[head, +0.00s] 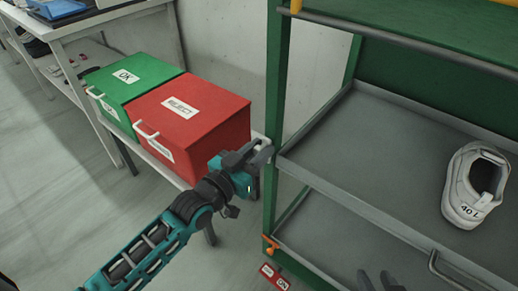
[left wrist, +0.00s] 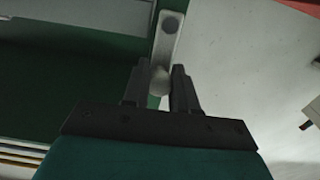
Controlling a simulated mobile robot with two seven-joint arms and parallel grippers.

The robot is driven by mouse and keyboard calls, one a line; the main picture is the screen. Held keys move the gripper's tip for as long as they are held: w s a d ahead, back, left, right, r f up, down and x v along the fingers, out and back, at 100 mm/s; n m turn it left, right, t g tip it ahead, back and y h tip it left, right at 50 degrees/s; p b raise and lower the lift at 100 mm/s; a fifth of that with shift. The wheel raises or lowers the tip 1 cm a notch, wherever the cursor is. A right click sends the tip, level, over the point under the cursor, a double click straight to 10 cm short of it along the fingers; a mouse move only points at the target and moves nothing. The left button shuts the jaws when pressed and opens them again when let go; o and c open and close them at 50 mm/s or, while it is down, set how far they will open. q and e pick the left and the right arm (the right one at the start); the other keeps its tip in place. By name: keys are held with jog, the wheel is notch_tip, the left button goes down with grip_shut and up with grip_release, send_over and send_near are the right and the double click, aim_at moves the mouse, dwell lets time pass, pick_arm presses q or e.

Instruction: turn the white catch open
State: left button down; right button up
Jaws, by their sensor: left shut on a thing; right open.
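The white catch (left wrist: 169,35) is a pale lever with a round grey pivot at its upper end and a rounded knob at its lower end in the left wrist view. It is mounted at the edge of the green rack post. My left gripper (left wrist: 159,76) is shut on the knob, one dark finger on each side. In the head view my left gripper (head: 258,156) is at the post, and the catch (head: 265,155) is mostly hidden behind its fingers. My right gripper (head: 382,281) is open and empty at the bottom edge, partly cut off.
The green rack (head: 275,85) has grey trays; a white shoe (head: 474,186) marked 40 L sits on one. A red REJECT box (head: 205,122) and a green OK box (head: 128,75) stand left of the post. An orange piece (head: 270,245) is low on the post.

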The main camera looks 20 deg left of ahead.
pick_arm(q)
jog(key=c, duration=0.9)
grip_release()
jog(key=shift+c, duration=0.2)
jog(key=p+v, duration=0.2)
jog(key=v, duration=1.1)
